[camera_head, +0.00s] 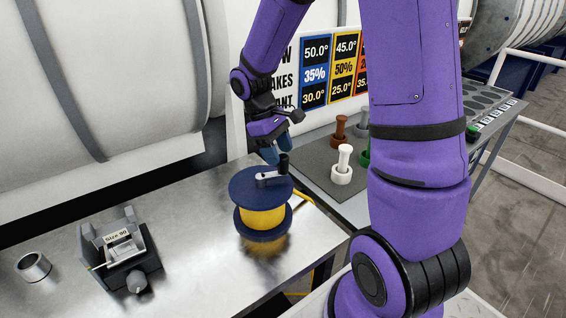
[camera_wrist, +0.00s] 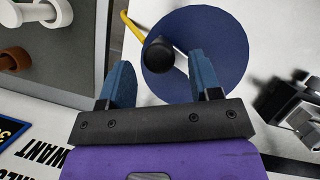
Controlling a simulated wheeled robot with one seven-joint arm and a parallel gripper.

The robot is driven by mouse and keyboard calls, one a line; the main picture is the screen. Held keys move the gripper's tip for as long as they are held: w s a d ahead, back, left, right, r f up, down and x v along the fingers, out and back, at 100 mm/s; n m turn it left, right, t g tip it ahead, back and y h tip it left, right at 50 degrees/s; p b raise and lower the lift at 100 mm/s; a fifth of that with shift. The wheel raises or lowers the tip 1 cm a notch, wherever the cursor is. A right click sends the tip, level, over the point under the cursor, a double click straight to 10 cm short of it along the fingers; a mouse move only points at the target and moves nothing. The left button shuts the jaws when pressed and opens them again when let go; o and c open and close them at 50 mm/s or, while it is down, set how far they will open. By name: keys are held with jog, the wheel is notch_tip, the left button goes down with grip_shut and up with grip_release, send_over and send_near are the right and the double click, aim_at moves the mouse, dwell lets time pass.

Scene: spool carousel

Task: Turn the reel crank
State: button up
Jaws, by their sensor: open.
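The reel (camera_head: 262,218) has dark blue flanges around a yellow core and stands upright on the metal table. Its crank (camera_head: 270,177) lies across the top flange, with a grey arm and an upright black knob (camera_head: 284,163). My gripper (camera_head: 270,154) points down just above the crank, at the knob's far side. In the wrist view my gripper (camera_wrist: 165,85) has its two blue fingers apart, with nothing between them. The black knob (camera_wrist: 158,54) shows just beyond the fingertips, in line with the gap. The blue top flange (camera_wrist: 220,40) spreads behind it.
A grey clamp device labelled "Size 90" (camera_head: 122,248) and a metal ring (camera_head: 33,266) stand on the table to the left. A grey mat with white (camera_head: 342,168), brown and green pegs lies to the right. A printed wall chart (camera_head: 315,70) stands behind my gripper.

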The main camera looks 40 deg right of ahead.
aim_at(283, 162)
jog(key=shift+x, duration=1.85)
jog(key=shift+c, duration=0.5)
grip_shut()
